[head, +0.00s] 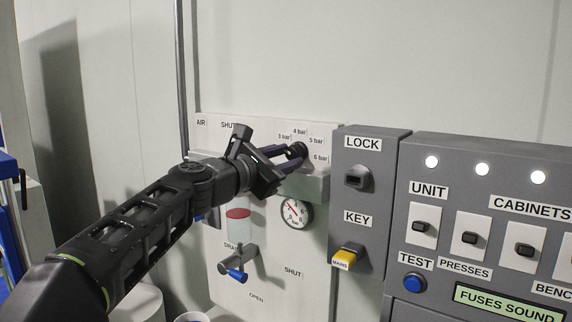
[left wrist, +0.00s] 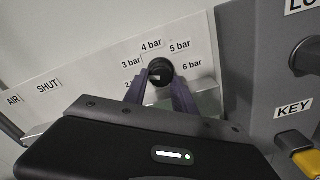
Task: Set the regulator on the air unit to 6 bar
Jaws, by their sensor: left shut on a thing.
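The air unit (head: 318,255) is a pale panel on the wall, with bar labels in an arc at its top. The black regulator knob (head: 297,150) sits below the labels, and my left gripper (head: 292,156) is shut on it. In the left wrist view the knob (left wrist: 160,71) lies between the two purple fingers, under the "4 bar" and "5 bar" labels. Its pointer cannot be read clearly. A round gauge (head: 295,212) with a red needle hangs below; its reading is too small to tell. My right gripper is not in view.
A blue-handled drain valve (head: 237,275) is low on the air unit. Right of it stand a grey lock and key box (head: 371,205) with a yellow key (head: 347,257), and a switch panel (head: 480,150) with several switches. Bare wall lies above.

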